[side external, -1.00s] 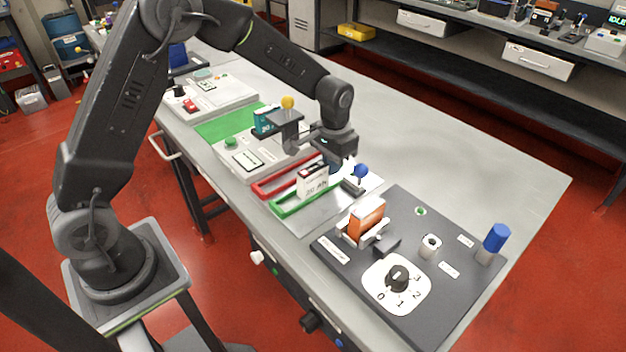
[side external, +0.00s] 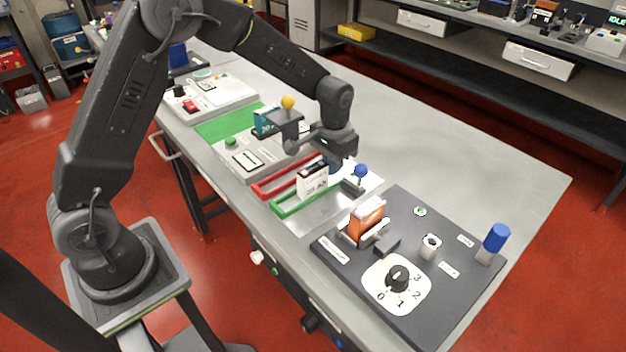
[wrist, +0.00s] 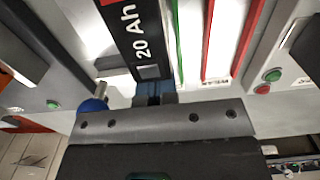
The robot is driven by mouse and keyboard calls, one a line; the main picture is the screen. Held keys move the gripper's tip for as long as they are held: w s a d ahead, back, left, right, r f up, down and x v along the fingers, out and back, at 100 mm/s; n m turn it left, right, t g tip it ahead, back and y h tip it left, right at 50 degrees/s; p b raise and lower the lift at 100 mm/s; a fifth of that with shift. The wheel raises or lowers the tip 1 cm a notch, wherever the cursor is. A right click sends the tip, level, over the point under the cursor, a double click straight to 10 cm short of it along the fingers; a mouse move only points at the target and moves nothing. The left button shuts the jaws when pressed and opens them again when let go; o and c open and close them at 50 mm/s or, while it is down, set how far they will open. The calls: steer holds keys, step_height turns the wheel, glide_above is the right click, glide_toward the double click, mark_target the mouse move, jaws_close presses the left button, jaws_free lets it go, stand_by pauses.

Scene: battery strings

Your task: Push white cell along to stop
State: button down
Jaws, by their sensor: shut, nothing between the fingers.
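The white cell (side external: 312,182), marked 20 Ah, stands upright in the green-edged channel (side external: 282,211). In the wrist view its dark labelled top (wrist: 138,38) fills the upper middle, beside the green strip (wrist: 178,45). My gripper (side external: 335,170) is low behind the cell, at its far end, and its fingertips are partly hidden by it in the side view. In the wrist view the blue-grey fingers (wrist: 154,91) are shut and empty, right against or very close to the cell's end; contact is not certain. I cannot make out the stop clearly.
A red-edged channel (side external: 262,191) runs alongside. A blue-knobbed lever (side external: 361,171) stands close to the right of my gripper. An orange cell (side external: 368,214) sits in a holder on the dark panel (side external: 405,325). A teal cell (side external: 264,121) stands further left.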

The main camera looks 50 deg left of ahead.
mark_target(314, 179)
steer(key=shift+f, duration=0.2)
steer(key=shift+f, duration=0.35)
steer(key=shift+s, duration=0.15)
steer(key=shift+s, duration=0.6)
steer(key=shift+s, duration=0.1)
steer(key=shift+s, duration=2.05)
steer(key=shift+w, duration=0.2)
